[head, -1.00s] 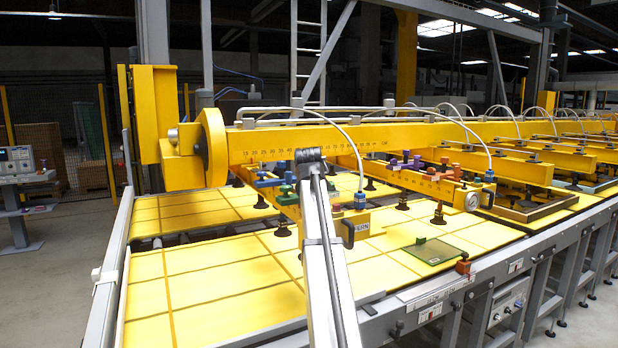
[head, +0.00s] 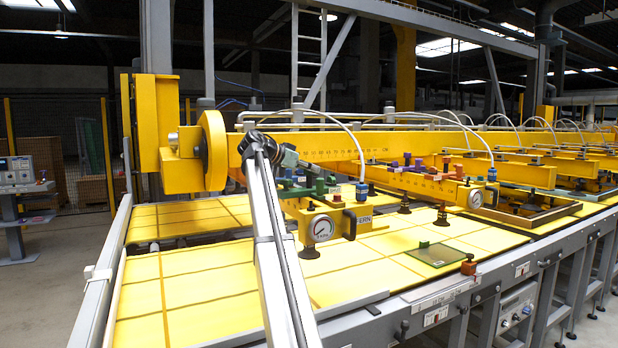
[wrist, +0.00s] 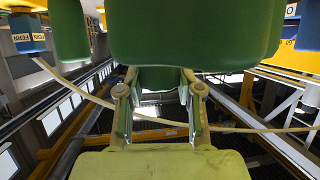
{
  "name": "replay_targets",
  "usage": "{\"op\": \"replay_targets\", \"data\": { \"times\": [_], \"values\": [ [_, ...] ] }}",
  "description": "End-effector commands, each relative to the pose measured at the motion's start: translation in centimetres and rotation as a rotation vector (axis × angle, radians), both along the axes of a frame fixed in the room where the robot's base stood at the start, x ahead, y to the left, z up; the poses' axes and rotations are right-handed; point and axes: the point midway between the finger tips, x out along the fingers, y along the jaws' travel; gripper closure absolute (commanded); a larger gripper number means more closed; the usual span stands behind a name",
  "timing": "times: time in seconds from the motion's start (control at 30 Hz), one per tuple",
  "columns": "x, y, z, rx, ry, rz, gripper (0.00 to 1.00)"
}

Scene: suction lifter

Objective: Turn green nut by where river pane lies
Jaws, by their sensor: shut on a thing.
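My gripper (head: 296,162) is over the near cross-arm, beneath the main yellow beam. In the wrist view, my gripper (wrist: 160,88) is shut on a green nut (wrist: 195,35), whose large green body fills the top of that picture.
A pressure gauge (head: 319,229) and a plate reading "ERN" are on the near cross-arm's end. A second cross-arm (head: 425,183) carries more coloured nuts and a gauge. Suction cups hang below. A red-brown block (head: 469,266) stands at the belt's edge.

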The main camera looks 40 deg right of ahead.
Motion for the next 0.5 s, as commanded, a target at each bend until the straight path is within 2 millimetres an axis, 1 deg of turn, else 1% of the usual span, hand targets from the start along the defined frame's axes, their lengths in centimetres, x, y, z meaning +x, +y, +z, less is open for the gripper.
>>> {"op": "replay_targets", "data": {
  "times": [0.03, 0.3, 0.5],
  "values": [
    [0.57, -0.11, -0.19, 0.002, 0.001, -0.043, 0.99],
    [0.39, -0.13, 0.06, 0.004, 0.001, -0.272, 0.99],
    [0.2, -0.09, 0.14, 0.004, 0.002, -0.392, 0.99]
  ]
}}
